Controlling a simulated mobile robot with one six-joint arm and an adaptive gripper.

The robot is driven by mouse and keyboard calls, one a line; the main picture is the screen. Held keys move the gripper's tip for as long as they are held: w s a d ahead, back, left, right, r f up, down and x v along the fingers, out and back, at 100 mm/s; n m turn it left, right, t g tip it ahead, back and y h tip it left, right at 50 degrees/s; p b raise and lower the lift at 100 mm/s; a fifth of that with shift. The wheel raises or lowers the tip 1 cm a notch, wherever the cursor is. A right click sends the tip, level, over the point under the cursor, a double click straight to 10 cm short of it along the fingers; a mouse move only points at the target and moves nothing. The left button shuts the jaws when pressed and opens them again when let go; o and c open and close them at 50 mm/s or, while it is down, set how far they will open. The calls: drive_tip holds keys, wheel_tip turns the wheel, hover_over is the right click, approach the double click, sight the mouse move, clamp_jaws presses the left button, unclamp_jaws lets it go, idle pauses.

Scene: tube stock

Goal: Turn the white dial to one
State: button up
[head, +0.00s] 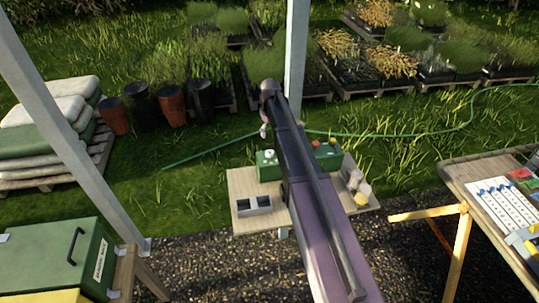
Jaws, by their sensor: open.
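A small white round part (268,154), which looks like the white dial, sits on top of a green box (267,171) left of my arm. It is too small to read any marks or where it points. My arm crosses the middle of the head view and ends just above and beyond the box. A small pale part hangs below its end, but I cannot make out any fingers.
A grey post (296,60) stands behind. A worktable (470,175) is at right, a green chest (60,255) at left.

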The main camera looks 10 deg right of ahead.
sight(270, 152)
drive_tip(key=shift+f+b, duration=5.4)
drive_tip(key=shift+f, duration=0.3)
drive_tip(key=c, duration=1.1)
